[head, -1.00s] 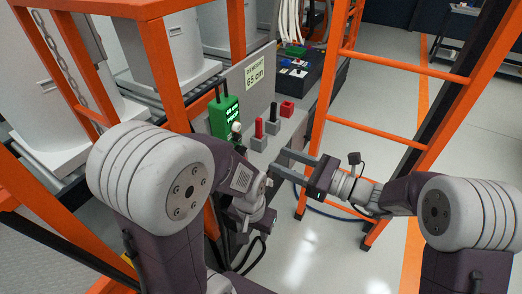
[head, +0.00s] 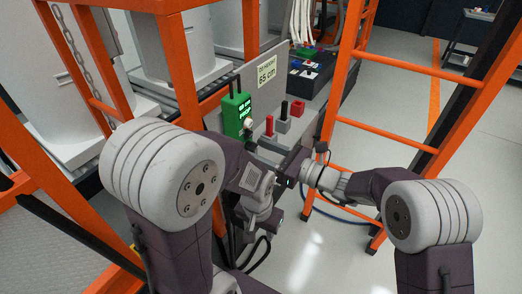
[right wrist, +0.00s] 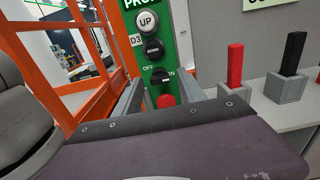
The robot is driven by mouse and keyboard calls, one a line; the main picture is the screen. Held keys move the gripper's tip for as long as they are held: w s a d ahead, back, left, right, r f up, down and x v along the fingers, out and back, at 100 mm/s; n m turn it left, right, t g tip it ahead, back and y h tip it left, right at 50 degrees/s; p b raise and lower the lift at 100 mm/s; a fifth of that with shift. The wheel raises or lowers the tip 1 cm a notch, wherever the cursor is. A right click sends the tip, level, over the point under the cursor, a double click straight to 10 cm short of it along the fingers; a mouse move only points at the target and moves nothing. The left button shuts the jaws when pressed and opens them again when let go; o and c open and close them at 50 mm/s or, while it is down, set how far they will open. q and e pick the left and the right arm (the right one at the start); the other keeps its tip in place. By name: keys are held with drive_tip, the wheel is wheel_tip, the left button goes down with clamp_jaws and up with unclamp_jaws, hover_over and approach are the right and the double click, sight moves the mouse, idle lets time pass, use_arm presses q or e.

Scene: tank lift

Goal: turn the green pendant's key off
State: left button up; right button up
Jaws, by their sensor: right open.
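The green pendant (head: 237,115) hangs upright at the grey panel in the head view. In the right wrist view the pendant (right wrist: 163,45) shows a white UP button, a black button below it, a dark key switch (right wrist: 160,77) between OFF and ON marks, and a red button. My right gripper (right wrist: 160,85) is open, its grey fingers to either side of the key switch in that view; contact cannot be told. In the head view my right gripper (head: 270,150) is just below and right of the pendant, partly hidden. My left gripper (head: 262,212) is lower, its fingers unclear.
A red-handled lever (head: 269,125) and a black-handled lever (head: 284,112) stand in grey blocks right of the pendant, with a red block (head: 298,107) beyond. An orange ladder frame (head: 345,110) stands to the right. Orange posts stand left of the panel.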

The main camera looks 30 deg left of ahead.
clamp_jaws()
drive_tip(key=shift+f+n+b, duration=0.2)
drive_tip(key=shift+n+b, duration=0.1)
drive_tip(key=shift+b, duration=0.45)
drive_tip(key=n+b, duration=0.2)
drive_tip(key=b, duration=0.2)
drive_tip(key=n+b, duration=0.3)
drive_tip(key=b, duration=0.1)
drive_tip(key=n+b, duration=0.2)
drive_tip(key=b, duration=0.2)
drive_tip(key=shift+f+n+b, duration=0.25)
drive_tip(key=shift+n+b, duration=0.05)
drive_tip(key=shift+b, duration=0.05)
drive_tip(key=n+b, duration=0.6)
drive_tip(key=b, duration=0.3)
drive_tip(key=shift+r+n+b, duration=0.15)
drive_tip(key=shift+n+b, duration=0.2)
drive_tip(key=shift+n, duration=0.05)
drive_tip(key=shift+r+n+b, duration=0.25)
drive_tip(key=shift+n+b, duration=1.15)
drive_tip(key=shift+n, duration=0.1)
